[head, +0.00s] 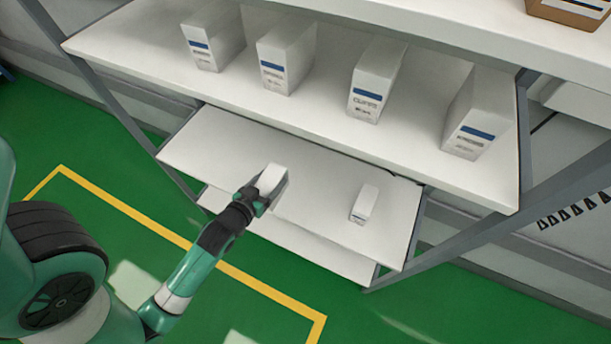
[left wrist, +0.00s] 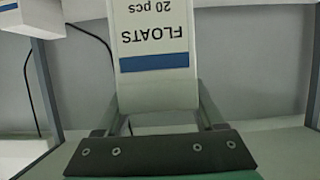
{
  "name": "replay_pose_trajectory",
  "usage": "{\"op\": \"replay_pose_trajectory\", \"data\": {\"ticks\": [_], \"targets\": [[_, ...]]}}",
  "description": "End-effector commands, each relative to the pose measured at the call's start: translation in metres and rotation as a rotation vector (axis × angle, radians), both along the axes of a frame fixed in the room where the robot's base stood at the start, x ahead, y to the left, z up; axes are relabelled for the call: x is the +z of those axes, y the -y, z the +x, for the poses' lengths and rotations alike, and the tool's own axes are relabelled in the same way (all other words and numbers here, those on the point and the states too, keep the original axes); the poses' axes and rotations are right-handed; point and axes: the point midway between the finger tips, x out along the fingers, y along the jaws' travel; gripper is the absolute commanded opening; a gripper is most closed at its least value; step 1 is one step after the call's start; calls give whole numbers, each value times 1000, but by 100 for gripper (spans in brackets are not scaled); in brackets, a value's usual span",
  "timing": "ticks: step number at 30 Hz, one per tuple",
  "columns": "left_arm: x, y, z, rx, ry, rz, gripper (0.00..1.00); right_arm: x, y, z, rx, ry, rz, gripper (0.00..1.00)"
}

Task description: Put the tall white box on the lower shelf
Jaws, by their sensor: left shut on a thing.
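A white box (head: 272,178) is in my left gripper (head: 260,194), above the front part of the lower shelf (head: 215,145). Whether its base touches the shelf I cannot tell. In the left wrist view the box (left wrist: 152,85) stands between the two fingers, with a blue stripe and the print "FLOATS 20 pcs", upside down in the picture. My left gripper is shut on it. My right gripper is not in view.
A small white box (head: 364,203) stands on the lower shelf to the right. Several larger white boxes with blue stripes, such as this one (head: 287,60), stand on the shelf above (head: 140,45). The lower shelf's left part is clear. A grey post (head: 525,140) stands at the right.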

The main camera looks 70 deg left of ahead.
Motion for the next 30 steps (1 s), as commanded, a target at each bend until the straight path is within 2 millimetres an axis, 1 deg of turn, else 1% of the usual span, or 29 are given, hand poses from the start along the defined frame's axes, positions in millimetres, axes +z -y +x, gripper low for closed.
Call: {"op": "replay_pose_trajectory", "data": {"ticks": [2, 5, 8, 9, 14, 15, 18, 21, 27, 29, 30], "targets": [[1, -1, 2, -1, 2, 1, 1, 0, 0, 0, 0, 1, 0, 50], [-7, -4, 15, -4, 3, 3, 1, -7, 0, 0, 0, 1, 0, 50], [-20, -12, 39, -5, 5, 4, 1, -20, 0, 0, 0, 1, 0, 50], [-25, -16, 50, -4, 4, 4, 1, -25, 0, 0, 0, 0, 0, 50], [-48, -30, 94, -4, 3, 2, 1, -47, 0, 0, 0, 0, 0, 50], [-61, -32, 100, -3, 0, 1, 1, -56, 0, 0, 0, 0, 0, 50], [-81, -37, 115, -3, 0, 1, 1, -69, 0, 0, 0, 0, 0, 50], [-91, -41, 126, -2, 2, 1, 1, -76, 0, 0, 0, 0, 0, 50], [-93, -42, 130, -1, 1, 2, 1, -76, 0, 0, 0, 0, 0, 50], [-98, -43, 133, -2, 1, 1, 1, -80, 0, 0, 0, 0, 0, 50], [-105, -44, 135, -2, 1, 1, 1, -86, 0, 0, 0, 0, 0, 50]]}}
